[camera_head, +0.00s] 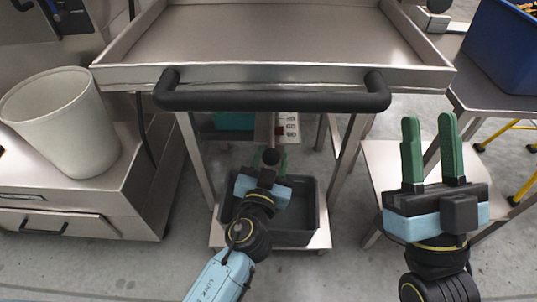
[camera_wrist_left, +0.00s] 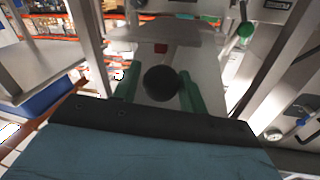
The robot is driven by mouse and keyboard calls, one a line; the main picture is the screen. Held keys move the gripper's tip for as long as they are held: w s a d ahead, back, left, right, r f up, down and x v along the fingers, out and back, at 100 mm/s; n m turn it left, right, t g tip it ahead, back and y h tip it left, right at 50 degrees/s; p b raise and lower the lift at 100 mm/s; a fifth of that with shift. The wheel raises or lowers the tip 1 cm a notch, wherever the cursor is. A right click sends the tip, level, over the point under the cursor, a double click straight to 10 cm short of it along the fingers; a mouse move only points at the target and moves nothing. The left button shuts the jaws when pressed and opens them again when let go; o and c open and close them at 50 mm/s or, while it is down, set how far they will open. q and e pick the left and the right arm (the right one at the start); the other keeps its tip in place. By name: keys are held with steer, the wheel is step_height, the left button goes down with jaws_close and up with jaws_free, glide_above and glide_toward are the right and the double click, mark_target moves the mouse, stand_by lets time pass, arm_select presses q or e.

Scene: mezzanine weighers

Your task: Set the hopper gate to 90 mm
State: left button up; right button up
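A round black knob (camera_head: 271,157) sits below the hopper (camera_head: 270,75), at the near end of a narrow metal plate. Beside the plate is a small white scale strip (camera_head: 292,127) with a red mark; its figures are too small to read. My left gripper (camera_head: 269,162) is under the hopper, with its green fingers on either side of the knob. In the left wrist view the knob (camera_wrist_left: 160,82) lies between the parted fingertips, with a gap at the left finger; contact at the right finger is unclear. My right gripper (camera_head: 431,130) is open and empty at the right.
A black handle bar (camera_head: 270,98) runs across the hopper front above my left gripper. A dark bin (camera_head: 290,232) stands below on a low shelf between metal legs. A white bucket (camera_head: 62,122) is at left, a blue crate (camera_head: 500,55) at right.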

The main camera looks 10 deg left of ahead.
arm_select(q)
steer(key=shift+o, duration=1.2)
arm_select(e)
steer(key=shift+s, duration=0.1)
arm_select(q)
steer(key=shift+s, duration=0.1)
